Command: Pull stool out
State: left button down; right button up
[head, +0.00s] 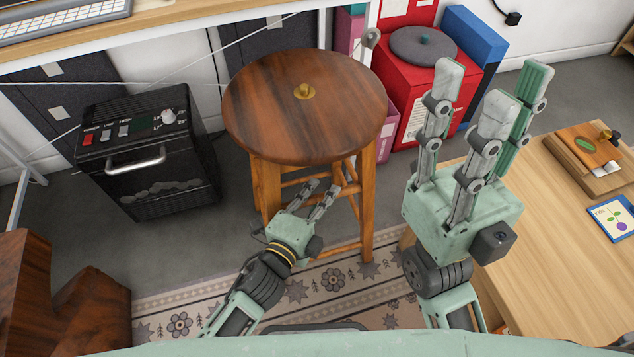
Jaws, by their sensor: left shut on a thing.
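The wooden stool (285,120) stands upright, with a round dark brown seat and lighter orange-brown legs joined by rungs. My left gripper (322,188) reaches in low under the near side of the seat, among the legs and rungs, and is shut on the stool; the exact contact spot is hard to make out. My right gripper (492,88) is raised to the right of the stool, fingers pointing up and spread apart, open and empty.
A black heater-like box (150,150) stands left of the stool, under the desk (150,18). Red and blue boxes (425,90) stand behind right. A light wooden table (540,240) fills the right. A patterned rug (330,280) lies in front, with dark wooden furniture (60,300) at lower left.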

pick_arm(q)
jog(key=shift+s+f, duration=0.1)
jog(key=shift+s, duration=0.2)
jog(key=c, duration=1.7)
grip_release()
jog(key=shift+o, duration=0.2)
jog(key=v, duration=1.2)
